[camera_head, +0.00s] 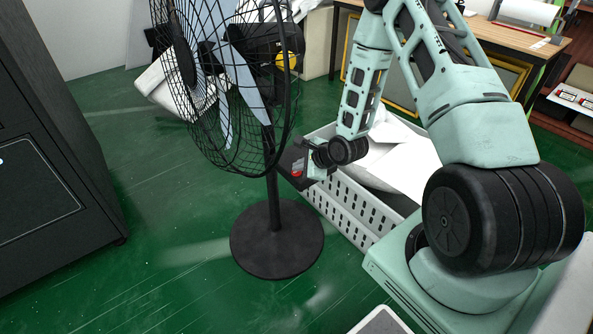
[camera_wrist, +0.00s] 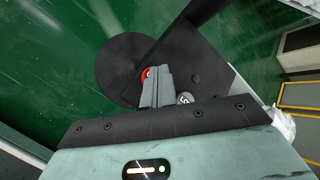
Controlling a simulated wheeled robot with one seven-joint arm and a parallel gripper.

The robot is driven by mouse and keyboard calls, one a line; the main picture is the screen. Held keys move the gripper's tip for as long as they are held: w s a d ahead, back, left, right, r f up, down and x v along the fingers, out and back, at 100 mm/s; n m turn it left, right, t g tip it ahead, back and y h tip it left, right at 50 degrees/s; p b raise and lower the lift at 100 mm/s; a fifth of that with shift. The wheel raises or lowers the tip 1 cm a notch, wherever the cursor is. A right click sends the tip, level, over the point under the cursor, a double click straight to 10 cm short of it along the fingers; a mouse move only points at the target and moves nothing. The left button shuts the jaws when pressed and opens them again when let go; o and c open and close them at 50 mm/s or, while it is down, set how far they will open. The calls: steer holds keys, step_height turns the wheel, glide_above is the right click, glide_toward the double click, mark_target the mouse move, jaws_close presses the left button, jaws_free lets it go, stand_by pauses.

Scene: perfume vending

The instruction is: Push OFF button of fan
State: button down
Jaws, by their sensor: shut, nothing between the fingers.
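The black fan (camera_head: 205,75) stands on a pole with a round base (camera_head: 277,240); the base also shows in the wrist view (camera_wrist: 118,65). A dark control box (camera_head: 291,160) is on the pole, and its flat face (camera_wrist: 195,60) fills the middle of the wrist view. A red button (camera_wrist: 146,74) sits at the fingertips, partly covered by them. A grey button (camera_wrist: 184,98) with a pale mark lies right of the fingers. My gripper (camera_wrist: 158,70) is shut and empty, its tips over or against the red button; contact is unclear. I cannot read which button is OFF.
A white perforated crate (camera_head: 345,215) with pale contents stands behind and below my gripper. A dark cabinet (camera_head: 50,170) is at the left. A wooden table (camera_head: 490,35) is at the back right. Green floor (camera_head: 160,230) is open left of the fan base.

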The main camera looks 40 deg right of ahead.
mark_target(300, 173)
steer(key=shift+r, duration=0.15)
steer(key=shift+r+p, duration=0.75)
steer(key=shift+p, duration=0.15)
step_height(300, 173, up, 5)
steer(key=p, duration=0.5)
steer(key=shift+s, duration=0.1)
stand_by(0.4)
